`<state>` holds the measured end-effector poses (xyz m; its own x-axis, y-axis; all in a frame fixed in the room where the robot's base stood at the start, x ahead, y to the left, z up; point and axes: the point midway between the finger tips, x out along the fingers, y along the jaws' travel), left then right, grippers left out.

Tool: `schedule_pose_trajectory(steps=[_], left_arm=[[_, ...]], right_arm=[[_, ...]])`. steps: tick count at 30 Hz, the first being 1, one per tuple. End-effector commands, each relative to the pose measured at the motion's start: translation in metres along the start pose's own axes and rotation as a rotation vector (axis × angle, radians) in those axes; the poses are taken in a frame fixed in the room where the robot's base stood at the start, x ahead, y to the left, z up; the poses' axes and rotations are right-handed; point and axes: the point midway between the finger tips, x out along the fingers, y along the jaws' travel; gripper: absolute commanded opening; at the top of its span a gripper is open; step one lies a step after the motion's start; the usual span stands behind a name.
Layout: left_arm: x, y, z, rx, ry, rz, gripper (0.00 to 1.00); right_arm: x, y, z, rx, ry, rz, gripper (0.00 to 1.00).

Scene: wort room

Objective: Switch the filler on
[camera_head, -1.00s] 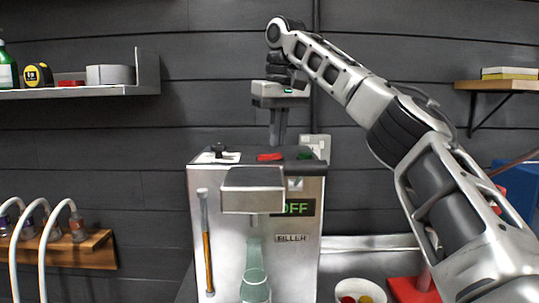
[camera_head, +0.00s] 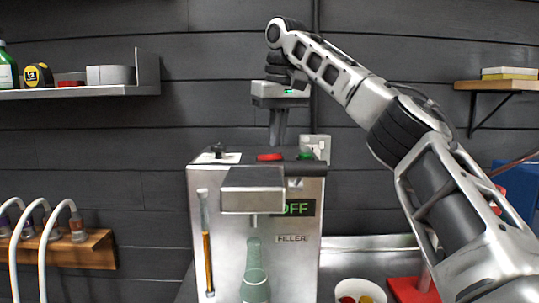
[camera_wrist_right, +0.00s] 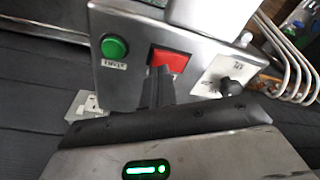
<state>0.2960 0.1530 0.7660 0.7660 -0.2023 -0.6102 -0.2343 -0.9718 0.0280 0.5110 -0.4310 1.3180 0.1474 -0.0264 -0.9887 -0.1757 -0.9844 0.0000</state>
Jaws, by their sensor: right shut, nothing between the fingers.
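My right gripper (camera_head: 277,144) is shut and empty, pointing down over the back of the top, between red and green. In the right wrist view, the closed fingers (camera_wrist_right: 158,76) overlap the edge of the red button (camera_wrist_right: 174,61); contact cannot be told. The green button (camera_wrist_right: 115,47) is left of them, the knob (camera_wrist_right: 230,87) right. My left gripper is out of view.
A green bottle (camera_head: 255,272) stands under the filler's spout block (camera_head: 252,199). A white bowl (camera_head: 361,290) and a red object (camera_head: 410,291) are at the right. Shelves hang at left (camera_head: 80,93) and right (camera_head: 500,85). A wall socket (camera_head: 318,145) is behind the filler.

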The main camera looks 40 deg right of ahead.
Motion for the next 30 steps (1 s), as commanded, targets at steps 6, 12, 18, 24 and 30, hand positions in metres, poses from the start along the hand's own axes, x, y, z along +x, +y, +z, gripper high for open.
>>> schedule_pose_trajectory(steps=[6,12,18,24,30], left_arm=[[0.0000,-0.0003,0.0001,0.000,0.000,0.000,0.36],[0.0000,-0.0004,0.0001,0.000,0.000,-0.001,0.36],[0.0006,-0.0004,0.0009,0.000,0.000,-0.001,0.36],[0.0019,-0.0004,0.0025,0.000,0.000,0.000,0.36],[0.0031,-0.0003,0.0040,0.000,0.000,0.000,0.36]], right_arm=[[0.0000,0.0000,0.0000,0.000,0.000,0.000,0.00],[0.0000,0.0000,0.0000,0.000,0.000,0.000,0.00],[0.0015,0.0000,0.0002,0.000,0.000,0.000,0.00],[0.0047,0.0000,0.0007,0.000,0.000,0.000,0.00],[0.0078,0.0000,0.0011,0.000,-0.001,0.000,0.00]])
